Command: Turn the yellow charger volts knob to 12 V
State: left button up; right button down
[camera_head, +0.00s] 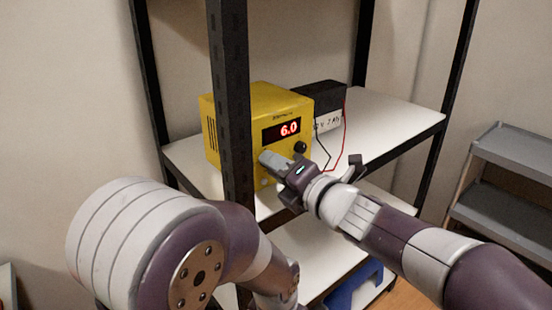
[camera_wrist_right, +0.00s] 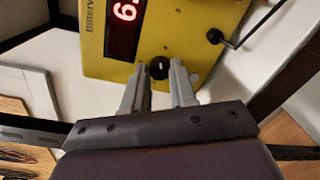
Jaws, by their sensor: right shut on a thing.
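The yellow charger (camera_head: 226,112) stands on the white upper shelf, and its red display (camera_head: 288,129) reads 6.0. In the right wrist view, the yellow front panel (camera_wrist_right: 190,50) shows a small black knob (camera_wrist_right: 160,68) with a light mark. My right gripper (camera_head: 268,160) is at the lower front of the charger. In the right wrist view, its grey fingers (camera_wrist_right: 158,80) are shut on this small knob from both sides. In the head view, the gripper hides the knob. A second black round part (camera_head: 301,147) is below the display. My left gripper is out of view.
A black battery with a white label (camera_head: 328,123) stands behind the charger, with a red lead (camera_head: 346,135) and a black lead. A black shelf post (camera_head: 232,110) rises in front of the charger. A grey cart (camera_head: 512,150) is at the right.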

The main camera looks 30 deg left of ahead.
jog(key=m+p, duration=0.3)
jog(key=m, duration=0.2)
jog(key=shift+r+g+p, duration=0.1)
jog(key=shift+g+p, duration=0.2)
jog(key=m+p, duration=0.3)
jog(key=m, duration=0.2)
jog(key=shift+y+p, duration=0.3)
jog(key=shift+p, duration=0.05)
jog(key=m+p, duration=0.3)
jog(key=m, duration=0.2)
jog(key=shift+w+m+g, duration=0.1)
jog(key=shift+m+g, duration=0.2)
jog(key=shift+f+m+y+p, duration=0.15)
jog(key=shift+m+p, duration=0.55)
jog(key=shift+m, duration=0.4)
jog(key=shift+f+m+y+p, duration=0.15)
jog(key=shift+m+p, duration=0.5)
jog(key=shift+m, duration=0.45)
jog(key=c, duration=0.9)
grip_release()
jog(key=shift+r, duration=0.1)
